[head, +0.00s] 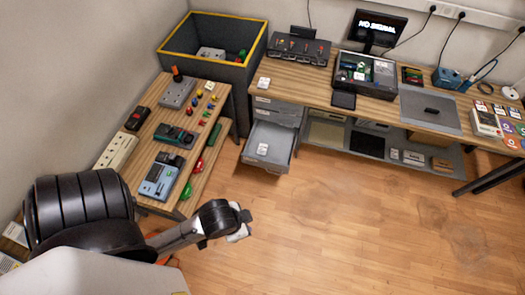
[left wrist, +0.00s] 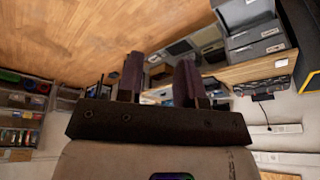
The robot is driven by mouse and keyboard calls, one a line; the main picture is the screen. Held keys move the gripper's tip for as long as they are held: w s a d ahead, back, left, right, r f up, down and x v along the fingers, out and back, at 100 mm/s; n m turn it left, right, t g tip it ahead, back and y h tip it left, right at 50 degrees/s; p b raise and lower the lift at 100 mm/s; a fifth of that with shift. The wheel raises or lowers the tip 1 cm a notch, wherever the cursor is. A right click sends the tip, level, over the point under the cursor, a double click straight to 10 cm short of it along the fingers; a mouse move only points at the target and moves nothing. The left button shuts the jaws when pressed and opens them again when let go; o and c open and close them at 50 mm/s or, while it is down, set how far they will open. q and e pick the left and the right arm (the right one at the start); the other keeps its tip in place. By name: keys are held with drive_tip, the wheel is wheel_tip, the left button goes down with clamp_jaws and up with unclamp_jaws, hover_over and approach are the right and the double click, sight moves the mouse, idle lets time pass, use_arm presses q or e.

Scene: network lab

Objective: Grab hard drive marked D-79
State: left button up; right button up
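I cannot read a D-79 marking on anything, so I cannot tell which item is that hard drive. Small white-labelled items lie in the open drawer (head: 278,138), on the desk's left end and on the lower shelf. One is the white item in the drawer (head: 263,149); another is the white item on the desk (head: 263,82). My left gripper (head: 243,224) is over the floor, in front of the drawer and right of the low workbench. In the left wrist view its two fingers (left wrist: 158,78) are apart with nothing between them. My right gripper is not in view.
The low workbench (head: 146,138) at left carries tools and meters. A grey bin with a yellow rim (head: 180,50) stands behind it. The long desk (head: 320,88) at the back holds an open computer case (head: 366,75) and a monitor (head: 378,27). The wooden floor (head: 350,220) is clear.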

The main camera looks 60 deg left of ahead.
use_arm(q)
drive_tip(key=shift+a, duration=0.15)
drive_tip(key=o, duration=1.2)
drive_tip(key=shift+d, duration=0.2)
drive_tip(key=shift+o, duration=0.2)
drive_tip(key=shift+a, duration=0.2)
